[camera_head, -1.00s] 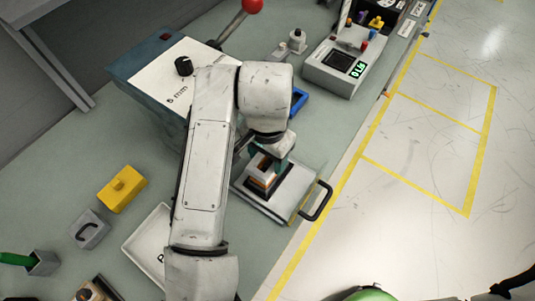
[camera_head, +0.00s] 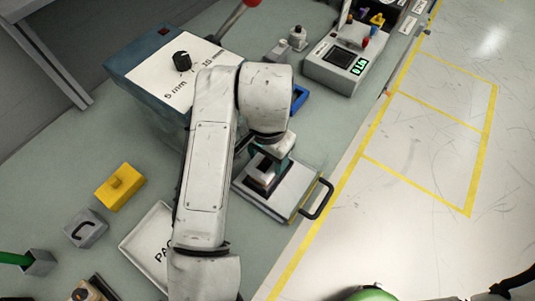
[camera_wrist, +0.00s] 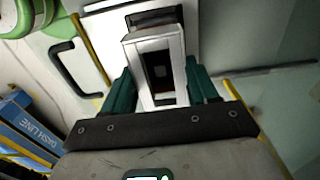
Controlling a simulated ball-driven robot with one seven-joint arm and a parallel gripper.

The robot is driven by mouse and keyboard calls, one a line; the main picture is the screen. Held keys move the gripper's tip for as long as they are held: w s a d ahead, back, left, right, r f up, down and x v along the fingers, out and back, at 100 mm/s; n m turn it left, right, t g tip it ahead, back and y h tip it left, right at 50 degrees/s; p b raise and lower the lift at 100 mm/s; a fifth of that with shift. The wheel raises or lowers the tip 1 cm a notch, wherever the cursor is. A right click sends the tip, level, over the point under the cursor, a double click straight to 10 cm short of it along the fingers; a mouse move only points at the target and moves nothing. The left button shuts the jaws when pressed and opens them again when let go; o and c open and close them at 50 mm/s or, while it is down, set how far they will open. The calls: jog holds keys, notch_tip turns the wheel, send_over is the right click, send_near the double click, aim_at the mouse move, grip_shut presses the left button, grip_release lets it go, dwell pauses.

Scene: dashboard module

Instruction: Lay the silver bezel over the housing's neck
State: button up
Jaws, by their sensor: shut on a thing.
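The silver bezel (camera_wrist: 134,56) is a rectangular frame with an open window. In the wrist view it sits between the two teal fingers of my gripper (camera_wrist: 161,88), which is shut on it. Through its window I see dark material and a small grey square. In the head view my gripper (camera_head: 272,156) is over the dark housing (camera_head: 252,182), which stands on a pale plate (camera_head: 291,196). My arm and fingers hide much of both parts there. I cannot tell whether the bezel touches the housing.
The plate has a black handle (camera_head: 319,200) at the bench edge. A blue box with a dial (camera_head: 181,60) stands behind my arm. A yellow block (camera_head: 120,187), a grey block (camera_head: 86,229) and a white tray (camera_head: 146,240) lie left. A console (camera_head: 339,64) stands at the back right.

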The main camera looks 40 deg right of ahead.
jog(key=shift+f+b, duration=0.4)
jog(key=shift+f, duration=0.15)
jog(key=o, duration=1.1)
notch_tip(320, 180, up, 11)
jog(key=shift+f, duration=0.1)
